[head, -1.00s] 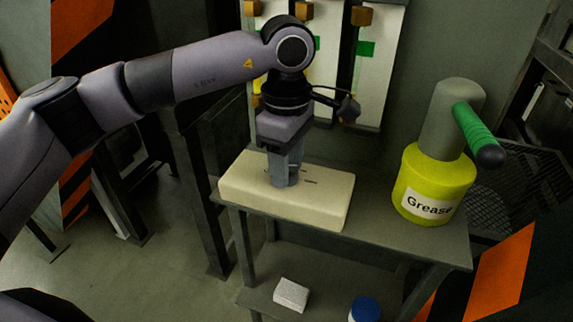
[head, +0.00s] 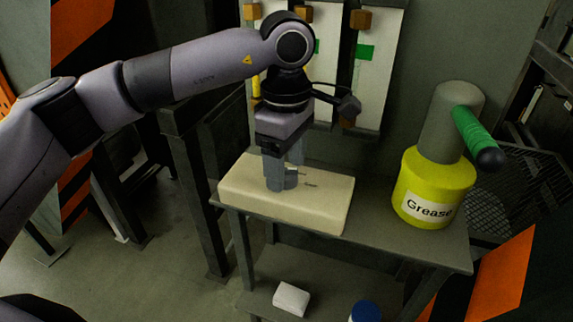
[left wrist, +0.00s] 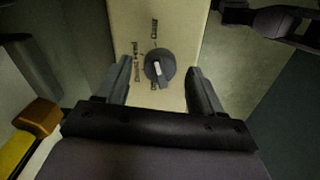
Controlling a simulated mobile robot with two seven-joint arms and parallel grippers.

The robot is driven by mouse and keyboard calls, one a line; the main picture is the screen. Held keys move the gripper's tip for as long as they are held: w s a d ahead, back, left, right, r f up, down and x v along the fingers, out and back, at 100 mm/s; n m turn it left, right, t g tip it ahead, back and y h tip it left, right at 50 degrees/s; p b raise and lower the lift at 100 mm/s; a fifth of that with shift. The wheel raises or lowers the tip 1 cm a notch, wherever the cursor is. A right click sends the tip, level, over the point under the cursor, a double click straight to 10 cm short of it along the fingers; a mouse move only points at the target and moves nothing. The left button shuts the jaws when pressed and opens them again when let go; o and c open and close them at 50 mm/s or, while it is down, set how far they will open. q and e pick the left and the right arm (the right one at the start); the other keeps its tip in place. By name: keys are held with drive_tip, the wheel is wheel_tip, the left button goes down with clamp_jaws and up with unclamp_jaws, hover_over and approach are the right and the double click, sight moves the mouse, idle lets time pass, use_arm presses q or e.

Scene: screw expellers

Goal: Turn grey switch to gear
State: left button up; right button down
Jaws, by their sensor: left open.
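The grey switch (left wrist: 160,66) is a round dark knob with a pale pointer mark, set in the face of a cream box (head: 240,195). Printed labels lie around it; I cannot read them surely. In the left wrist view the pointer mark runs nearly up and down, slightly tilted. In the head view the switch (head: 291,180) is partly hidden by a finger. My left gripper (head: 284,174) points down over the box, open, with its fingers on either side of the switch and nothing held. My right gripper is not in view.
The box sits on a grey metal table (head: 390,238). A yellow grease container (head: 430,188) with a green handle stands to its right. A white block (head: 291,299) and a blue-capped item (head: 365,312) are on the lower shelf. Panels with wooden blocks (head: 361,19) stand behind.

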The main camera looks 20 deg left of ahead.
sight(286, 170)
use_arm(q)
wheel_tip(286, 170, up, 6)
drive_tip(key=shift+r, duration=0.15)
drive_tip(key=shift+s, duration=0.1)
idle(0.5)
